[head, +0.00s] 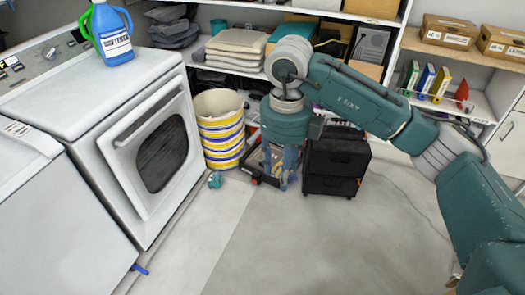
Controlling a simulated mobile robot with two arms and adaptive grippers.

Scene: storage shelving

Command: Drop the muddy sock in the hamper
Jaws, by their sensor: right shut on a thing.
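The hamper is probably the tall round basket (221,142) with white, yellow and blue stripes, standing on the floor just right of the front-loading machine. Its open top faces up. My right gripper (281,178) points down, to the right of the basket and apart from it in the picture. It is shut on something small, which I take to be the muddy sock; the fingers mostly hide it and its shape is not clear. My left gripper is not in view.
A small teal object (215,180) lies on the floor before the basket. A black drawer unit (335,162) stands right of my gripper. The white machine (150,150) borders the left, with a blue detergent bottle (112,38) on top.

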